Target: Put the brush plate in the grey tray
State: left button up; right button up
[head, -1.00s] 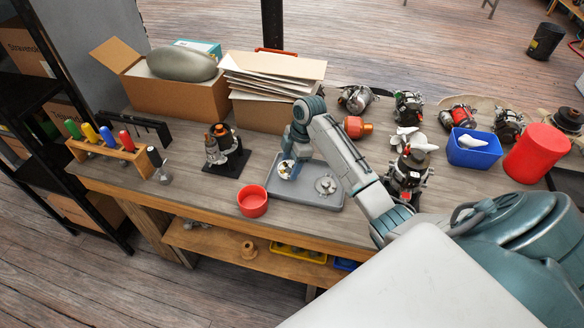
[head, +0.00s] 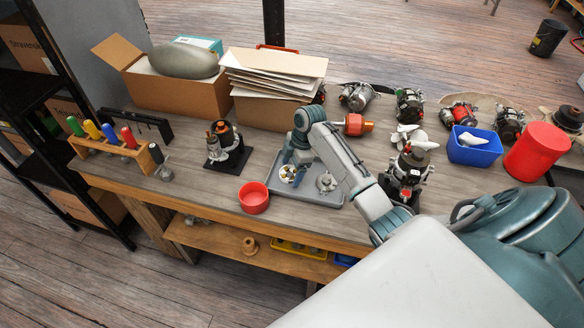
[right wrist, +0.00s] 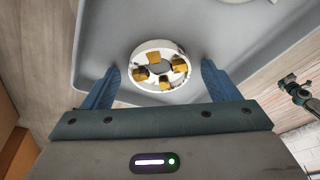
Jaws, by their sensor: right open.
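The brush plate (head: 287,173) is a round white ring with brass-coloured blocks on it. It lies in the left part of the grey tray (head: 318,199) on the bench. My right gripper (head: 296,165) is just above it, pointing down, open and empty. In the right wrist view the brush plate (right wrist: 141,74) lies flat on the tray floor (right wrist: 110,35), between and beyond the two spread blue fingers (right wrist: 160,80), with gaps on both sides. My left gripper is in neither view.
A round metal part (head: 326,183) lies in the tray's right half. A red bowl (head: 254,198) stands left of the tray, near the bench's front edge. A dark stand with a part (head: 226,148) is behind it. Several alternators and a blue bin (head: 474,153) are at right.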

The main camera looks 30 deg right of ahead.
jog(key=b+v, duration=0.3)
jog(key=v, duration=0.9)
jog(key=shift+d+r, duration=0.1)
